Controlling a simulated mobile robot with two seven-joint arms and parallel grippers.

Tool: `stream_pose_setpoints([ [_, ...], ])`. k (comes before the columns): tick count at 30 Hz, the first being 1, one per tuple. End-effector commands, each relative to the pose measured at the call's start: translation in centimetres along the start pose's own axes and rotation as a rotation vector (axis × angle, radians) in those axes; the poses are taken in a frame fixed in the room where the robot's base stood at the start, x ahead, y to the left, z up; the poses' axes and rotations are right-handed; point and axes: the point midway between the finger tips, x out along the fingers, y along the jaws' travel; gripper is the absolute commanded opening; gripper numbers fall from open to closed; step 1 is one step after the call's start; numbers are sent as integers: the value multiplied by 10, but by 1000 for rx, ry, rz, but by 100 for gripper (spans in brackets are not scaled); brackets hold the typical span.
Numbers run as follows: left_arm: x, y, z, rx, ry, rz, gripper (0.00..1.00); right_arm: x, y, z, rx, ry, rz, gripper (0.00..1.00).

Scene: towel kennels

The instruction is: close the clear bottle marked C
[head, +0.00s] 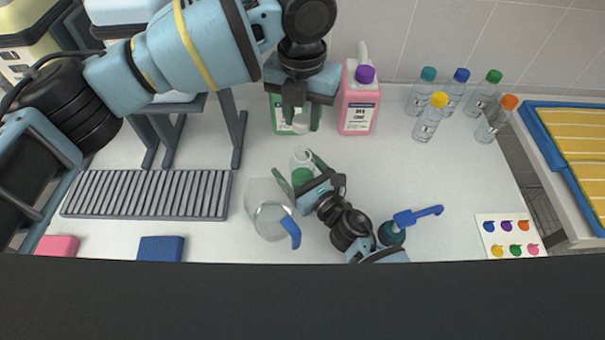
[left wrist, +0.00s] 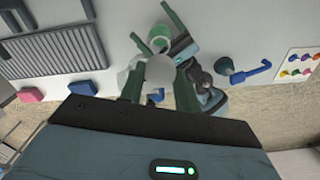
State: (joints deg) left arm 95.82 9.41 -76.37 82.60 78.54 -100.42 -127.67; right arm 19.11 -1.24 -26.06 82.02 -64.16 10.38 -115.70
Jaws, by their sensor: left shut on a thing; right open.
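A small clear bottle (head: 302,157) with green on its lower part stands on the bench; it also shows in the left wrist view (left wrist: 160,32). I cannot read a letter on it. My right gripper (head: 301,172) is open, with one finger on each side of this bottle; contact is unclear. My left gripper (head: 301,124) is shut on a whitish round cap (left wrist: 160,71), behind and above the bottle in the head view. The cap is apart from the bottle's mouth, as far as I can see.
A clear jug (head: 262,205) with a blue handle stands left of my right gripper. A pink jug (head: 358,115) and a green jug (head: 281,112) stand behind. A blue brush-like tool (head: 417,215) is at right. Several capped water bottles (head: 427,122) stand back right. A grey rack (head: 145,193) lies left.

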Motion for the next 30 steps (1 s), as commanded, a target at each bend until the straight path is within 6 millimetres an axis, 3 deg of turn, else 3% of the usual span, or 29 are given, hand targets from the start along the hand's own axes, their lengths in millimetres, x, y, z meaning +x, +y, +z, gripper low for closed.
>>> stream_pose_setpoints([
  [7, 0, 0, 0, 0, 0, 0, 12, 0, 0, 0, 0, 0, 0, 75],
  [22, 0, 0, 0, 0, 0, 0, 12, 0, 0, 0, 0, 0, 0, 10],
  [30, 17, 0, 0, 0, 3, 0, 12, 0, 0, 0, 0, 0, 0, 9],
])
